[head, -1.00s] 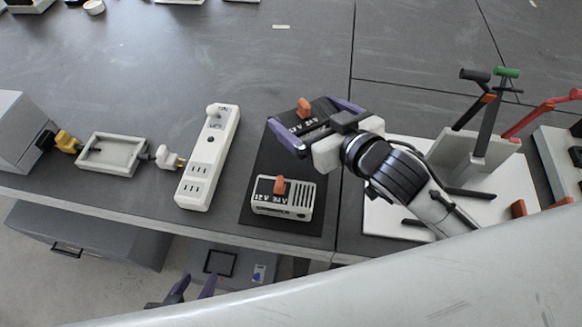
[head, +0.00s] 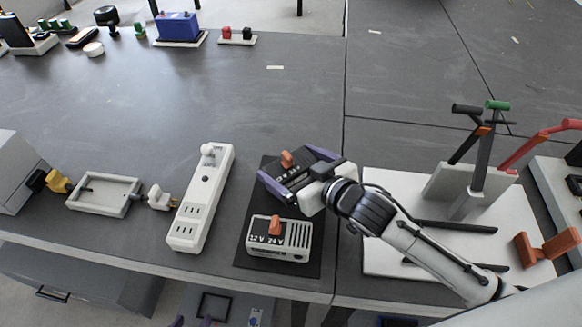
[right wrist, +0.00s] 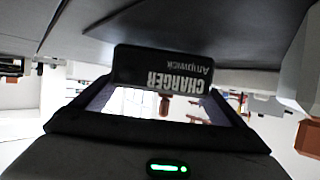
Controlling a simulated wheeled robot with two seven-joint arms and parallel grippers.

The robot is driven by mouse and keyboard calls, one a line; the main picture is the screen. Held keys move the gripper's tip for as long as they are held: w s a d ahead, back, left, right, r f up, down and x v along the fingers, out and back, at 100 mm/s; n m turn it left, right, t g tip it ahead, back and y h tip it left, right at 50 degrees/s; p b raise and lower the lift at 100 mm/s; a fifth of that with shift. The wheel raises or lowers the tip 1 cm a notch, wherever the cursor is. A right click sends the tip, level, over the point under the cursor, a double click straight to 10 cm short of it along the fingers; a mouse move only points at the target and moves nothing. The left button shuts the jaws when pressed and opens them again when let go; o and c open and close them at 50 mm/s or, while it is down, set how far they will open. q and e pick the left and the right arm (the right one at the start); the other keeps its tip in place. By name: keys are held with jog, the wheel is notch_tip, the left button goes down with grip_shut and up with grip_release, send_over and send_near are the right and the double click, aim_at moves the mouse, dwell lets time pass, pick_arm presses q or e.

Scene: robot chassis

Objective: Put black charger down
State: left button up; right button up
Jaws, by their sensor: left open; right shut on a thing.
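The black charger (head: 289,173) has an orange knob on top and sits between the purple fingers of my right gripper (head: 297,177). The gripper is shut on it over the far part of the black mat (head: 252,222). I cannot tell whether the charger touches the mat. In the right wrist view the charger (right wrist: 163,68) shows the upside-down word CHARGER between the fingers. A white charger (head: 297,240) with an orange knob stands on the near part of the mat. My left gripper (head: 193,322) is open, cut off at the bottom edge, away from the table top.
A white power strip (head: 200,205) lies left of the mat. A shallow grey tray (head: 103,193) and plugs lie further left. A white base (head: 390,235) with a rack of colored-handled tools stands at right. The table behind the mat is clear.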

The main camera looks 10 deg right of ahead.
jog(key=shift+f, duration=0.25)
jog(key=o, duration=1.1)
jog(key=shift+f, duration=0.2)
jog(key=v, duration=1.2)
